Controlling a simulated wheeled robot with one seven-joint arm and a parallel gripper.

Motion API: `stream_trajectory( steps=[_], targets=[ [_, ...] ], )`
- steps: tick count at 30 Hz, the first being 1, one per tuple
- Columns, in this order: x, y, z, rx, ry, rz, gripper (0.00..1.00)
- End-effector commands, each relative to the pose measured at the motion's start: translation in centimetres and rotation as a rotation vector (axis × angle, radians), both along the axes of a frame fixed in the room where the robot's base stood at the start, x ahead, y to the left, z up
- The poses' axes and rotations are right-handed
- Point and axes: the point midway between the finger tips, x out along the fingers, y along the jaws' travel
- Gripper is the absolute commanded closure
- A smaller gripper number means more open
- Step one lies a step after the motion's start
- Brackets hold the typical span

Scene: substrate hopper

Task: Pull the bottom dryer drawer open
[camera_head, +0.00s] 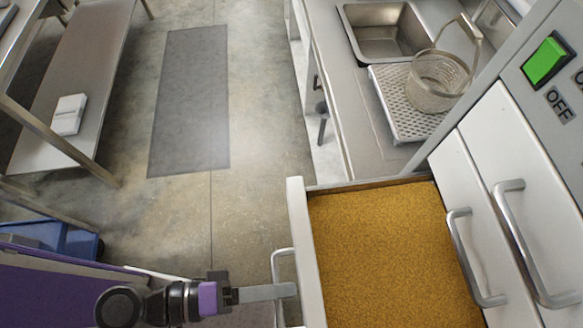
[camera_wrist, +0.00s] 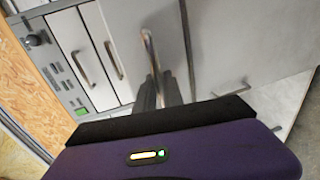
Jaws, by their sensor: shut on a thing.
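The bottom dryer drawer (camera_head: 302,235) is pulled out from the white dryer and shows golden granular material (camera_head: 385,255) inside. Its metal bar handle (camera_head: 279,254) is on the outer face, at the left in the head view. My gripper (camera_head: 284,291) is shut on this handle, reaching it from the left. In the wrist view, my gripper's fingers (camera_wrist: 160,90) are at the handle (camera_wrist: 149,48), in front of the pale drawer face. The fingertips' exact contact is partly hidden. How far the drawer's back end sits inside the dryer is hidden.
Two closed drawers with bar handles (camera_head: 460,255) (camera_head: 515,240) and a lit green switch (camera_head: 545,61) are on the dryer. A sink counter with a wire basket (camera_head: 440,80) stands beyond. A steel table (camera_head: 75,85) and blue bin (camera_head: 80,243) are left. Floor lies open between.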

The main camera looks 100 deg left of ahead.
Motion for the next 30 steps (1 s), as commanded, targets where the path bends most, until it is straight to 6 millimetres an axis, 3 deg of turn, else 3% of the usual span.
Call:
stream_trajectory(
  steps=[6, 7, 10, 21, 30],
  targets=[
    [0.0, 0.0, -0.1, -0.001, 0.001, -0.001, 1.0],
    [0.0, 0.0, -0.1, -0.001, 0.001, -0.001, 0.84],
    [0.0, 0.0, -0.1, -0.001, 0.001, 0.0, 0.67],
    [-0.4, -0.1, 0.0, -0.001, 0.001, 0.001, 0.67],
    [-4.6, -1.3, 0.7, -0.001, 0.002, 0.001, 0.67]
  ],
)
